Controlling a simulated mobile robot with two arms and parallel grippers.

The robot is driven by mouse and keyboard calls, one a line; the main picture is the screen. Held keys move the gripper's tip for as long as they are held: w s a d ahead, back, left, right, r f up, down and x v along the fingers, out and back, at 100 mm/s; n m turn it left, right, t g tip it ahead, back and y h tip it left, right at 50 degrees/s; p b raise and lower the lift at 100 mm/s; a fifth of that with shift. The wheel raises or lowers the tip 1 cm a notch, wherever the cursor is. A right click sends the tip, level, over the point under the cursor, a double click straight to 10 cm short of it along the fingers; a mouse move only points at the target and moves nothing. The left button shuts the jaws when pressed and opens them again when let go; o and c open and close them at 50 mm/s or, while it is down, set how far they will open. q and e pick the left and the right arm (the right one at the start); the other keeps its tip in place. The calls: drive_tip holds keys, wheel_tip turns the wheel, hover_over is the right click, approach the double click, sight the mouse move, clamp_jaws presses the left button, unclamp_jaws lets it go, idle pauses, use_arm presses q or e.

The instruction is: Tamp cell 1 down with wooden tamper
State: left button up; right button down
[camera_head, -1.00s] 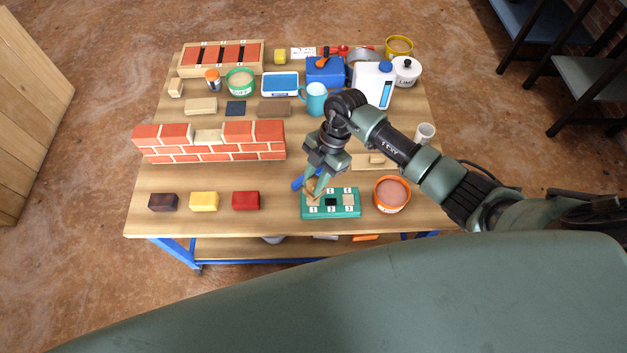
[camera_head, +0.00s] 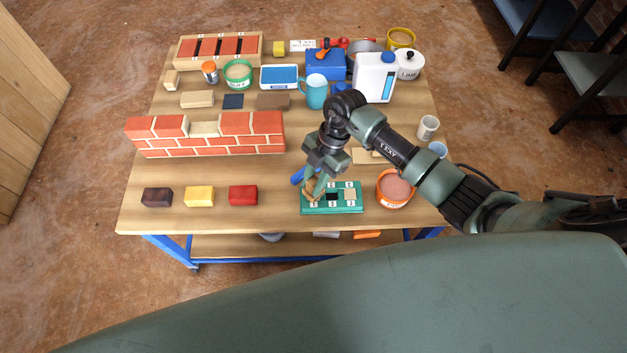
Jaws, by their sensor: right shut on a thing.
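The green cell block (camera_head: 347,205) lies near the front edge of the table, with numbered labels along its rims. Its middle cell looks dark and its right cell is filled pale. My right gripper (camera_head: 314,192) is shut on the wooden tamper (camera_head: 311,189), which is a small tan piece mostly hidden by the fingers. The tamper stands over the left cell, cell 1. The fingers hide that cell, so I cannot tell how deep the tamper sits in it. My left gripper is not in view.
An orange tub (camera_head: 395,188) stands just right of the block. Dark, yellow and red bricks (camera_head: 243,195) lie to the left. A brick wall (camera_head: 208,137) stands behind them. A white jug (camera_head: 374,78) and turquoise mug (camera_head: 313,91) stand farther back.

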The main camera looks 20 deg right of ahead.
drive_tip(key=shift+f+b, duration=0.3)
drive_tip(key=shift+f, duration=0.2)
idle(0.5)
drive_tip(key=shift+p, duration=0.3)
idle(1.2)
wheel_tip(320, 180, up, 7)
drive_tip(key=p, duration=0.7)
idle(0.6)
